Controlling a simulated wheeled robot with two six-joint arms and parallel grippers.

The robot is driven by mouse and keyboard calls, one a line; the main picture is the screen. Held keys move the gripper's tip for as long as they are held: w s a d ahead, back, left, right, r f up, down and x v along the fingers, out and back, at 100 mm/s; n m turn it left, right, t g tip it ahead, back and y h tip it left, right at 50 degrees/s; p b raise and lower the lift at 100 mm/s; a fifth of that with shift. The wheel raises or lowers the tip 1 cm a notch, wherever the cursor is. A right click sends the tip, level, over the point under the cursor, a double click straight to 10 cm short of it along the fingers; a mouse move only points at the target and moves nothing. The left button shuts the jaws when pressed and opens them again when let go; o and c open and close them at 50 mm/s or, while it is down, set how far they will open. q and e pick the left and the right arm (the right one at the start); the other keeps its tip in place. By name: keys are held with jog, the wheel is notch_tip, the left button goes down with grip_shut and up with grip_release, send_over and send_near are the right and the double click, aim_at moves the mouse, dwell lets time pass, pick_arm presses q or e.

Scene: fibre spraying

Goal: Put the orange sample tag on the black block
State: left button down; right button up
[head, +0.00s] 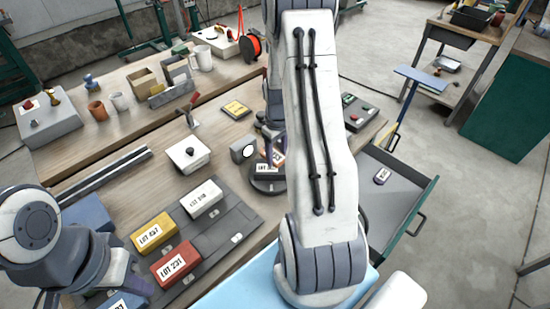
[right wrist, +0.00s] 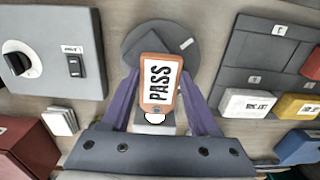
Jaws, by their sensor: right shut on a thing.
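The orange sample tag (right wrist: 158,84), marked PASS, is between the purple fingers of my right gripper (right wrist: 160,108) in the right wrist view. My right gripper is shut on it, over the near side of a round dark turntable (right wrist: 138,38). In the head view a dark block with a white LOT label (head: 267,170) sits on the turntable (head: 268,187), close to the right fingers. The tag is mostly hidden there by my right arm. I cannot tell whether tag and block touch. My left gripper (head: 135,284) is at the lower left; its jaw opening is unclear.
A dark tray holds a yellow block (head: 152,233), a red block (head: 175,264) and a white block (head: 201,198). A white box with a black knob (head: 188,155) stands behind. An open drawer (head: 402,190) is at the right.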

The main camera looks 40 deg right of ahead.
aim_at(275, 156)
jog(key=shift+w+a+f, duration=0.15)
jog(key=shift+w+f, duration=0.05)
jog(key=shift+w, duration=0.05)
notch_tip(275, 156, down, 4)
jog(key=shift+r+p, duration=0.15)
jog(key=shift+p, duration=0.7)
jog(key=shift+f, duration=0.2)
jog(key=shift+f, duration=0.2)
jog(key=o, duration=1.3)
jog(key=shift+o, duration=0.2)
jog(key=shift+r, duration=0.1)
